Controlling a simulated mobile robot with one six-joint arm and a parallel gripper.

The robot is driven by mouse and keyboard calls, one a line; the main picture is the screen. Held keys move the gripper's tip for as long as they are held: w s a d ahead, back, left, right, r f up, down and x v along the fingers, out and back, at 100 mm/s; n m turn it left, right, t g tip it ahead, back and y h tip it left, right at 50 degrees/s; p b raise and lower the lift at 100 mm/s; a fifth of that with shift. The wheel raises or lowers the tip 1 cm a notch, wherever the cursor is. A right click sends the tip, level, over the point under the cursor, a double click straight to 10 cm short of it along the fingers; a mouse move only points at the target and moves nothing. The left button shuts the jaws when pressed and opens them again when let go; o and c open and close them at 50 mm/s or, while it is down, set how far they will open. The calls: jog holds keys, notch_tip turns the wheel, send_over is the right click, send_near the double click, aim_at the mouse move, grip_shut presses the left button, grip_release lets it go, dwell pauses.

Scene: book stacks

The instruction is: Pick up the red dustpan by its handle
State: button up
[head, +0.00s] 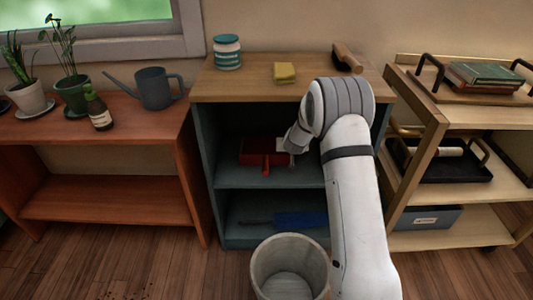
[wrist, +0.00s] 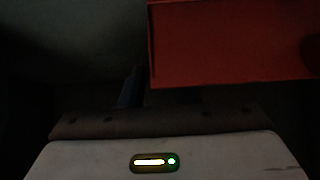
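The red dustpan (head: 254,153) sits in the upper compartment of the blue-grey cabinet (head: 208,160), left of my gripper. A short red part, seemingly its handle, points toward the front. My gripper (head: 289,156) reaches into that compartment at the dustpan's right side; my arm partly hides it, and I cannot tell whether they touch. In the dark wrist view a red surface (wrist: 230,45), likely the dustpan, fills the upper right, close to the gripper body. The fingers are not clear there, so their opening cannot be told.
A blue pan-like object (head: 300,219) lies in the lower compartment. A grey bin (head: 290,285) stands on the floor in front. On the cabinet top are a jar (head: 227,52), a yellow sponge (head: 284,72) and a brush (head: 347,58). A wooden cart (head: 420,125) stands close on the right.

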jog(key=shift+c, duration=0.2)
grip_shut()
jog(key=shift+r, duration=0.25)
dwell(0.3)
